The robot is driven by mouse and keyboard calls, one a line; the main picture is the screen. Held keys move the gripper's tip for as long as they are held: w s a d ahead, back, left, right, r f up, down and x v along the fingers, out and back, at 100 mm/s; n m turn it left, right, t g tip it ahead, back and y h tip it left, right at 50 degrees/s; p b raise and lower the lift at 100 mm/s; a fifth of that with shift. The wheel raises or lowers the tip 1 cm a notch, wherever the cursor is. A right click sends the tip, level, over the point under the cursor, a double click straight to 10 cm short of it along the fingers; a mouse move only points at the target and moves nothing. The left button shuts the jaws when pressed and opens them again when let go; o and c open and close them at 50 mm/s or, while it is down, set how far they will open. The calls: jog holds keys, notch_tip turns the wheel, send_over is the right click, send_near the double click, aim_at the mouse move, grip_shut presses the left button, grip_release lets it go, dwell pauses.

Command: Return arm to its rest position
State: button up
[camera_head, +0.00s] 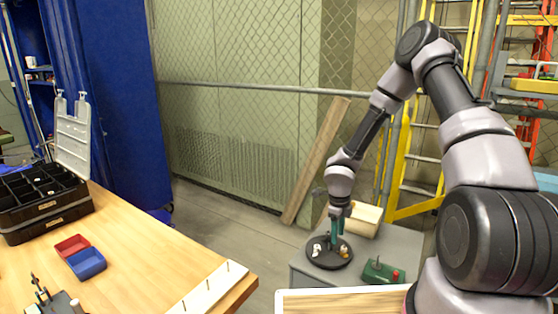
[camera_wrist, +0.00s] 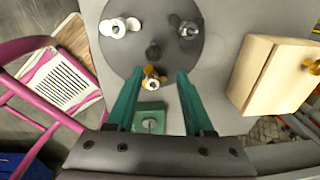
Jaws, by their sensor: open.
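My arm reaches forward and down over a grey cabinet on the right in the head view. My gripper (camera_head: 337,228) points down over a round dark plate (camera_head: 318,252) on that cabinet. In the wrist view my gripper (camera_wrist: 157,82) has its two green fingers spread apart. A small brass-coloured fitting (camera_wrist: 152,80) shows between the fingertips, at the plate's near edge. Nothing is clamped between the fingers. Silver fittings (camera_wrist: 118,27) and a dark central knob (camera_wrist: 153,52) also sit on the plate (camera_wrist: 125,60). I cannot tell how high the fingertips are above the plate.
A wooden box (camera_head: 366,219) stands close behind the gripper, and a green block (camera_head: 383,271) lies to the right. A wooden table (camera_head: 150,262) with blue (camera_head: 86,263) and red bins (camera_head: 72,246) is on the left. A yellow ladder (camera_head: 404,160) stands behind my arm.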

jog(key=d+r+m+t+h, duration=0.1)
jog(key=d+r+m, duration=0.3)
jog(key=r+m, duration=0.5)
jog(key=d+r+m+h, duration=0.1)
jog(key=d+r+m, duration=0.2)
jog(key=r+m, duration=0.6)
jog(key=s+d+r+m+t, duration=0.1)
jog(key=s+r+m, duration=0.2)
jog(key=r+m, duration=0.35)
jog(key=s+r+m, duration=0.3)
jog(key=r+m, duration=0.1)
jog(key=r, duration=0.5)
jog(key=s+a+r+m+t+y, duration=0.2)
jog(key=s+r+m, duration=0.5)
jog(key=m, duration=0.4)
jog(key=s+a+r+m+t+y, duration=0.2)
jog(key=s+r+m, duration=0.5)
jog(key=m, duration=0.4)
jog(key=shift+s+a+r+t+y, duration=0.2)
jog(key=shift+a+r+t+y, duration=0.1)
jog(key=shift+t+y, duration=0.1)
